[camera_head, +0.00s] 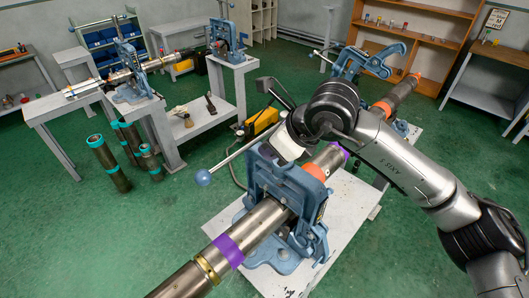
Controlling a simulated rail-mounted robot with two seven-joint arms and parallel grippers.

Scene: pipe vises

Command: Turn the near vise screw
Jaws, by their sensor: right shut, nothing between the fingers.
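The near vise (268,178) is a blue pipe vise on a pale bench, clamped around a long grey pipe (262,222). Its screw handle is a thin bar ending in a blue ball (203,178), sticking out to the left of the vise top. My right gripper (286,147) is over the top of the near vise, at the upper end of the handle bar, and it hides the screw head. It is shut with nothing between its fingers; the fingertips are hard to make out. Whether it touches the bar cannot be told. My left gripper is not in view.
A second blue vise (370,62) stands behind, on the same pipe line with orange bands. Other blue vises (130,75) stand on the left benches. Upright pipes (108,163) and a yellow case (262,122) are on the green floor. The left foreground floor is clear.

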